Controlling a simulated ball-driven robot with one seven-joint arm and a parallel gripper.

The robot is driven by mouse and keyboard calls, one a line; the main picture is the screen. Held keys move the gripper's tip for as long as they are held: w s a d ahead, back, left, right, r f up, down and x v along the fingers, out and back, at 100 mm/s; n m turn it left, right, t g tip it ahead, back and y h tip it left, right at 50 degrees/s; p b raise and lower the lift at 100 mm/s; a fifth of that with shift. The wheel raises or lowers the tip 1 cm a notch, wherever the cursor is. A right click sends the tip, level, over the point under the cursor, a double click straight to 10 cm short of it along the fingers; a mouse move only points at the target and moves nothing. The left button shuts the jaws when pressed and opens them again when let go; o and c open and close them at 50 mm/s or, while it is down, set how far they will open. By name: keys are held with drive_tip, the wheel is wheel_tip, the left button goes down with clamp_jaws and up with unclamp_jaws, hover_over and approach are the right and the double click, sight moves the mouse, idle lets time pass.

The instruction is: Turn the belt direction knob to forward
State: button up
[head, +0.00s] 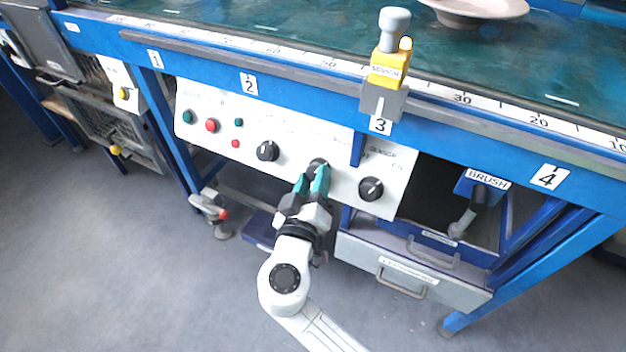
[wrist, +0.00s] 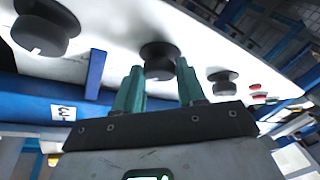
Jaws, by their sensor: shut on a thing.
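A white control panel (head: 340,190) on the front of the blue table carries three black knobs in a row. My gripper (head: 312,180) is at the middle knob (head: 318,165), its teal fingers shut on it from either side. In the wrist view the same middle knob (wrist: 160,58) sits between the tips of my gripper (wrist: 160,82). The left knob (head: 268,151) and the right knob (head: 371,189) stand free on either side. The panel's lettering is too small to read, so I cannot tell which knob is the belt direction one. The gripped knob's pointer is hidden.
Red and green buttons (head: 211,125) sit at the panel's left. A yellow box with a grey top (head: 388,70) stands on the table edge above. A drawer (head: 410,270) and a brush (head: 468,215) are at lower right. Open grey floor (head: 120,250) lies left.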

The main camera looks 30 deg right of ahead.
drive_tip(key=c, duration=0.5)
drive_tip(key=shift+o, duration=0.2)
drive_tip(key=shift+r+n+y+p, duration=0.1)
drive_tip(key=shift+n+y+p, duration=0.2)
drive_tip(key=shift+p, duration=0.2)
drive_tip(key=n+y+p, duration=0.2)
drive_tip(key=n+p, duration=0.1)
drive_tip(key=p, duration=0.2)
drive_tip(key=r+n+y+p, duration=0.1)
drive_tip(key=n+y+p, duration=0.1)
drive_tip(key=n+p, duration=0.2)
drive_tip(key=n+y+p, duration=0.2)
drive_tip(key=n+p, duration=0.2)
drive_tip(key=p, duration=0.2)
drive_tip(key=shift+s+d+r+p, duration=0.2)
drive_tip(key=shift+d+r+p, duration=0.05)
drive_tip(key=shift+d+p, duration=0.15)
drive_tip(key=n+p, duration=0.1)
drive_tip(key=p, duration=0.2)
drive_tip(key=shift+f+n+g+y, duration=0.15)
drive_tip(key=shift+n+g+y, duration=0.25)
drive_tip(key=shift+f+n+p, duration=0.2)
drive_tip(key=shift+n+p, duration=0.1)
drive_tip(key=shift+p, duration=0.3)
